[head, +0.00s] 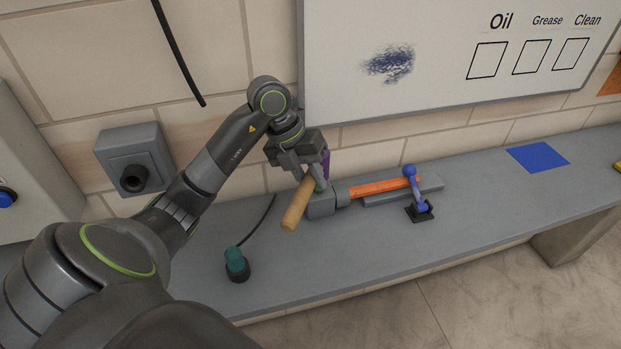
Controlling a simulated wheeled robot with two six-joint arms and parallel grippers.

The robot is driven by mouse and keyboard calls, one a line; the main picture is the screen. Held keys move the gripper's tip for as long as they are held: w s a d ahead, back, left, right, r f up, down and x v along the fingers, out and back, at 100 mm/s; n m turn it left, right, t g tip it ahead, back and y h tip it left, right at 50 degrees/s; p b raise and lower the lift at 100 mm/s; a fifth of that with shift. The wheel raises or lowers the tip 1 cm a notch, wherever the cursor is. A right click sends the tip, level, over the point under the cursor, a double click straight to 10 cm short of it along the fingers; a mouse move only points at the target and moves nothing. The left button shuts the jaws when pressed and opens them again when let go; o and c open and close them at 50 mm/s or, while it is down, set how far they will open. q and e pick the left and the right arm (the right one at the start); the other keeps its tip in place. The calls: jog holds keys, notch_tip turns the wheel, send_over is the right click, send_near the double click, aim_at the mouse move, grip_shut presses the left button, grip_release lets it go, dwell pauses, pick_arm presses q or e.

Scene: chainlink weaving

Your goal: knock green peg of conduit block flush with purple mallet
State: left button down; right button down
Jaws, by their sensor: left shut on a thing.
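My left gripper (305,172) is shut on the purple mallet and holds it above the bench. The mallet's tan wooden handle (296,205) slants down toward the front, and its purple head (326,162) shows just right of the fingers. The grey conduit block (321,206) sits on the bench right below the gripper. A bit of the green peg (320,187) shows at the block's top, beside the fingers. How far the peg stands out, and whether the mallet touches it, I cannot tell. My right gripper is not in view.
An orange bar (383,187) runs right from the block along a grey rail, with a blue-handled clamp (412,180) on it. A teal-topped plug (236,262) with a cable stands at the front left. A blue square (538,157) marks the bench's right, where the surface is clear.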

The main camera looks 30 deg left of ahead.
pick_arm(q)
jog(key=shift+w, duration=0.1)
jog(key=shift+r, duration=0.15)
jog(key=shift+r+p, duration=1.65)
jog(key=shift+r, duration=0.75)
jog(key=shift+f, duration=0.1)
